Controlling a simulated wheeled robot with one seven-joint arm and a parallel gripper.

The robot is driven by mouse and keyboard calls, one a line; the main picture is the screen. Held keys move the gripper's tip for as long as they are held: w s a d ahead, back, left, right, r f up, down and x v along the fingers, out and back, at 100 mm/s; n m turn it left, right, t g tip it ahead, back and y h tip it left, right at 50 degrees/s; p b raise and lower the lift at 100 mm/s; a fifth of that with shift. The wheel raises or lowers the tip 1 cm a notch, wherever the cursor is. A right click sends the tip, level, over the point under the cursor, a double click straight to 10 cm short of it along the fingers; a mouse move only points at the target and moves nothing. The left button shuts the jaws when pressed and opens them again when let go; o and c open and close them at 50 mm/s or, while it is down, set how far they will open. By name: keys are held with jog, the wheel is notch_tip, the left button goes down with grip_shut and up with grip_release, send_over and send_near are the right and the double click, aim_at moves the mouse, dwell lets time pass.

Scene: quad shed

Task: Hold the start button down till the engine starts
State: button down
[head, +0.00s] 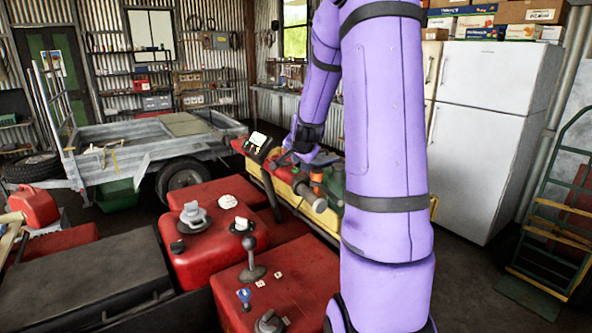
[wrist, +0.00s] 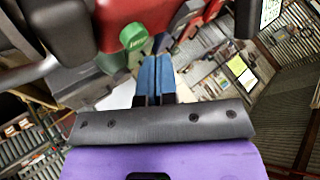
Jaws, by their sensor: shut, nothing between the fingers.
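In the wrist view, a round green button (wrist: 133,37) with faint markings sits beside a red housing (wrist: 190,18). My gripper (wrist: 157,62) has its two blue fingers pressed together, with nothing between them. Its tips are just right of the green button and a little below it in the picture. I cannot tell whether they touch it or its housing. In the head view my purple arm reaches over a handlebar area with a small display (head: 258,139). The fingertips and the green button cannot be made out clearly there.
A metal trailer (head: 150,140) stands at the left. A white fridge (head: 485,120) and a green hand truck (head: 560,215) stand at the right.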

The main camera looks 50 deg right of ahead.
aim_at(298, 169)
jog(key=shift+f, duration=0.35)
jog(key=shift+f, duration=0.5)
dwell(0.7)
jog(key=shift+r, duration=0.15)
dwell(1.7)
jog(key=shift+r, duration=0.75)
jog(key=shift+r, duration=2.55)
